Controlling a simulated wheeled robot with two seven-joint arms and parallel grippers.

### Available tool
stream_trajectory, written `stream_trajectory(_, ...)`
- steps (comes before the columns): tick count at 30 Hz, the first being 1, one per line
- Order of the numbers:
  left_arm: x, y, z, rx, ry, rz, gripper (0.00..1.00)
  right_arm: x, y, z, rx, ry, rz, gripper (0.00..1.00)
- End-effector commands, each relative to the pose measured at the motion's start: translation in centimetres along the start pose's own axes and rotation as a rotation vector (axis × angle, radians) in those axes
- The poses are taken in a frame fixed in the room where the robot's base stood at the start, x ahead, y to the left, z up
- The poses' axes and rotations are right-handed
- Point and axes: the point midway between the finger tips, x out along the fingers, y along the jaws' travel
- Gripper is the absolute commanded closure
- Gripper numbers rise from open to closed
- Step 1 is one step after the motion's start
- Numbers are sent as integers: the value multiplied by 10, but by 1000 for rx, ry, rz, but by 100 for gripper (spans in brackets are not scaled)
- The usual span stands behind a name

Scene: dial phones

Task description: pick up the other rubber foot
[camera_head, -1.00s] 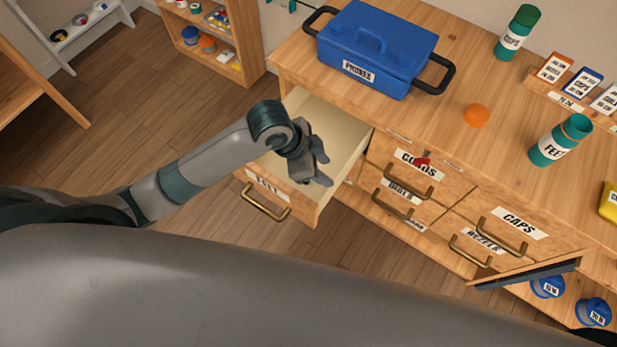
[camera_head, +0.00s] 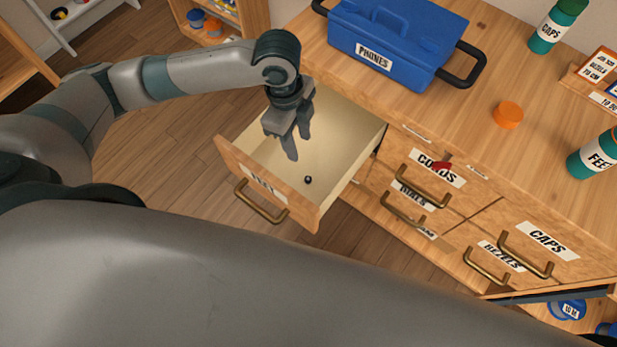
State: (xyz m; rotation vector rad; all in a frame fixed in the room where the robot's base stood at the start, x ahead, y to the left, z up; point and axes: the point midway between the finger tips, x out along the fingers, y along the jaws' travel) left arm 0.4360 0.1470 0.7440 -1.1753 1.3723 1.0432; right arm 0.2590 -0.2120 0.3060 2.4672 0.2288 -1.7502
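A small black rubber foot (camera_head: 308,180) lies on the floor of the open feet drawer (camera_head: 345,196), towards its front. My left gripper (camera_head: 291,150) points down over the drawer, above and behind the rubber foot. Its fingers look parted, and I see nothing between them. It does not touch the foot. No other rubber foot is visible in the drawer. My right gripper is not in view.
The blue phones box (camera_head: 395,45) stands on the counter behind the drawer. An orange cap (camera_head: 508,114), a feet bottle (camera_head: 594,154) and a caps bottle (camera_head: 556,26) stand to its right. The cords drawer (camera_head: 440,180) and others beside are closed.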

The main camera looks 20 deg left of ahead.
Motion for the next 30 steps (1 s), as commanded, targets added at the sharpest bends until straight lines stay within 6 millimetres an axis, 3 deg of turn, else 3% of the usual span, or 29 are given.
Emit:
stream_trajectory(8,13,0,0,-2,0,1,61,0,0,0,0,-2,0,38)
stream_trajectory(24,103,0,0,-2,0,1,61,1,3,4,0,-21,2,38)
stream_trajectory(30,120,-1,0,-2,1,-1,61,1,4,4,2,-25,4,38)
